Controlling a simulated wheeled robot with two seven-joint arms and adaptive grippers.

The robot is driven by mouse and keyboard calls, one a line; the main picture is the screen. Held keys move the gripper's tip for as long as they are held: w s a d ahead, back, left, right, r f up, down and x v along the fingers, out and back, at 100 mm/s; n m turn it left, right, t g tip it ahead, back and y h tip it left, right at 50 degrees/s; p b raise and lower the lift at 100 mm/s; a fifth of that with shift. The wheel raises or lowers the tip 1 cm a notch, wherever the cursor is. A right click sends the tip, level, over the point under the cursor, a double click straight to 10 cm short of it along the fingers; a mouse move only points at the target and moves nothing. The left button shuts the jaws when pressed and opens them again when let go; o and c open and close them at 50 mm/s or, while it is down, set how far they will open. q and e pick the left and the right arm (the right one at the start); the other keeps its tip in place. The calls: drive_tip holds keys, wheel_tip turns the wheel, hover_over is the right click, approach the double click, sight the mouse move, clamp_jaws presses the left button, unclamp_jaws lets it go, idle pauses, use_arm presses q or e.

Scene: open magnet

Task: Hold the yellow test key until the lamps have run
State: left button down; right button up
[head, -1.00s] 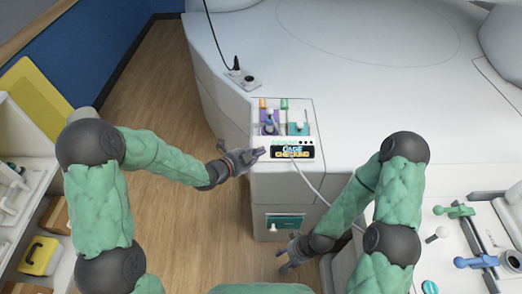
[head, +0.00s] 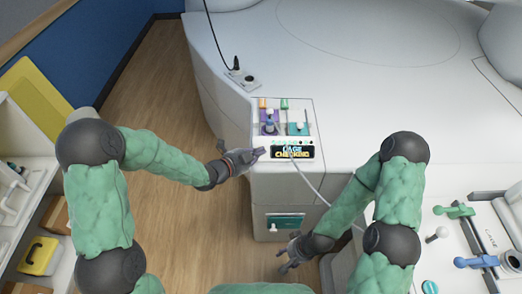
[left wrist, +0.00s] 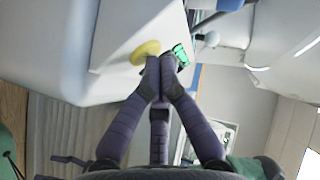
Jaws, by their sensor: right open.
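The yellow test key (left wrist: 145,52) is a round yellow disc on the white console's front face in the left wrist view. In the head view it is hidden. My left gripper (left wrist: 160,72) has its fingertips together, right at the key's edge; whether they press it I cannot tell. In the head view the left gripper (head: 252,154) is at the front left edge of the console, beside the dark display (head: 293,153), which reads "CAGE CHECKING". Small green lights show at the display's upper left. My right gripper (head: 290,258) is open and empty, low beside the console.
Purple (head: 268,124) and teal (head: 298,129) lever units stand behind the display. A white cable runs down from the console. A bench with green (head: 455,211) and blue (head: 476,261) handled parts is at right. A yellow box (head: 38,256) sits on the left shelf.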

idle(0.4)
use_arm(q)
drive_tip(key=shift+s+r, duration=0.55)
drive_tip(key=s+r+p, duration=0.1)
drive_tip(key=s+r, duration=0.2)
drive_tip(key=shift+s+r, duration=0.25)
drive_tip(key=shift+r, duration=0.05)
idle(0.4)
idle(0.4)
